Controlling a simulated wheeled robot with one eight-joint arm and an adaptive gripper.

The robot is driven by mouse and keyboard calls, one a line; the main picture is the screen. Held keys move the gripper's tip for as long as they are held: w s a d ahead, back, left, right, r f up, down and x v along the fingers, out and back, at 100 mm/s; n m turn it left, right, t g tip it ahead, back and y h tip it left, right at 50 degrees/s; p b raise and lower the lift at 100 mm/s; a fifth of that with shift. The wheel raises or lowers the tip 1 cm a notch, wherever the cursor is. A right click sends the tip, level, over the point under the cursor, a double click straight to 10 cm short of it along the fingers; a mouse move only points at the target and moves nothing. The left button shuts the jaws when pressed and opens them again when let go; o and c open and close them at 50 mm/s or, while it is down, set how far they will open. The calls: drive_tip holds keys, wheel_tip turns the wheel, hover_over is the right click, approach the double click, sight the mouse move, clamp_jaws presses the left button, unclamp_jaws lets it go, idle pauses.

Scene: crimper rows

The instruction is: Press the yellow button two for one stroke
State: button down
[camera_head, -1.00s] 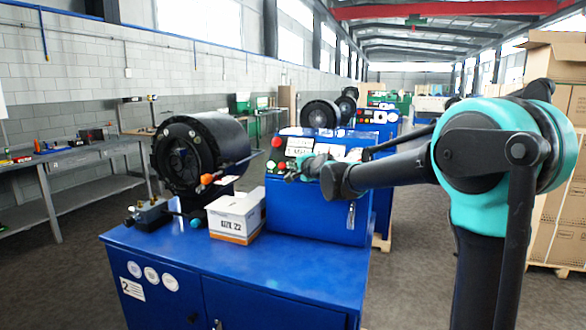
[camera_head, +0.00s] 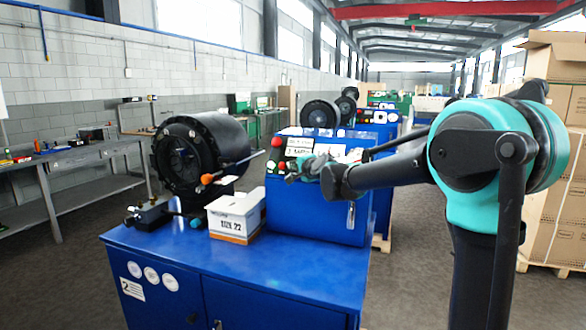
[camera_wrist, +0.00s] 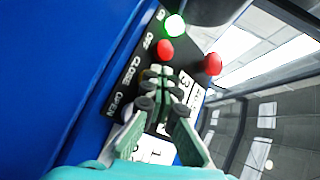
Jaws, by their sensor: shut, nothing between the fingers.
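The crimper's control panel (camera_head: 297,145) is on the slanted front of a blue housing (camera_head: 325,214). In the wrist view it carries a lit green button (camera_wrist: 174,25) near ON, a red button (camera_wrist: 165,50) near OFF, and a larger red knob (camera_wrist: 212,64). CLOSE and OPEN labels are further along the panel. My gripper (camera_head: 293,177) is at the panel's lower part. In the wrist view my gripper (camera_wrist: 161,76) is shut and empty, its tips over the area beside CLOSE. It hides the buttons there.
A white box labelled SIZE 22 (camera_head: 236,216) sits in front of the housing. Stacked cartons (camera_head: 560,200) stand at the right.

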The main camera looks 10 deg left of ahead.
drive_tip(key=shift+s+a+r, duration=0.15)
drive_tip(key=shift+s+r, duration=0.35)
drive_tip(key=shift+s, duration=0.2)
drive_tip(key=s+r, duration=0.2)
drive_tip(key=s, duration=0.2)
drive_tip(key=shift+a+r, duration=0.4)
idle(0.8)
